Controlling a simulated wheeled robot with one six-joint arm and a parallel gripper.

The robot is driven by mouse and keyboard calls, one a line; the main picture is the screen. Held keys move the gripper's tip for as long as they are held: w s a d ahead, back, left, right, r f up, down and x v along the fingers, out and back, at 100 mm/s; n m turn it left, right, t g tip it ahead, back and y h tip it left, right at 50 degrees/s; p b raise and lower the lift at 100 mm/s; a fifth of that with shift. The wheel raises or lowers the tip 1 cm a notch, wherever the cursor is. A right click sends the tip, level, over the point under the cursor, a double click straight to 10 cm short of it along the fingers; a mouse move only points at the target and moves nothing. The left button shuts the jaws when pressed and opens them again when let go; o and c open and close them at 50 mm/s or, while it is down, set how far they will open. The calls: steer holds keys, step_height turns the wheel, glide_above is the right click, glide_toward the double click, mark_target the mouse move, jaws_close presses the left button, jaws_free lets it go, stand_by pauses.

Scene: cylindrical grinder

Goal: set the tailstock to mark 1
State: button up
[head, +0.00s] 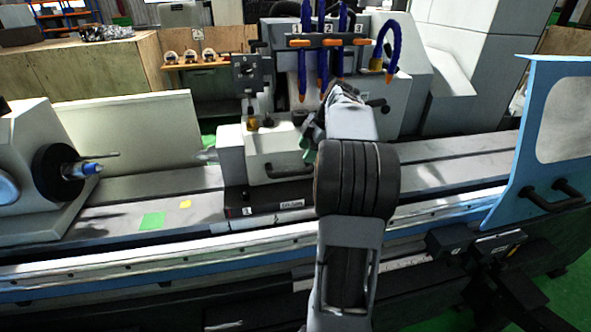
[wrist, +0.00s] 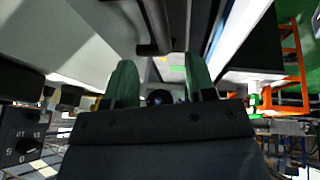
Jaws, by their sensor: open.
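The tailstock (head: 262,150) is a light grey block on the machine bed, right of the workhead. It has a dark bar handle (head: 290,171) on its front and a small yellow part on top. My gripper (head: 310,148) is at the tailstock's upper right, partly hidden by my arm. In the wrist view its two green fingers (wrist: 160,88) stand apart. A dark round part shows between them; I cannot tell whether it is touched.
The workhead (head: 30,165) with its blue-tipped spindle is at the left. Blue coolant hoses (head: 322,55) numbered 1, 2 and 3 hang behind. A blue guard (head: 535,140) with a handle stands at the right. Green (head: 152,221) and yellow (head: 185,204) patches lie on the bed.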

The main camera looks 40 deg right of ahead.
mark_target(296, 170)
steer(key=p+x, duration=0.1)
steer(key=x, duration=0.7)
steer(key=shift+w+f, duration=0.15)
steer(key=shift+f, duration=0.1)
steer(key=shift+c, duration=0.3)
jaws_close()
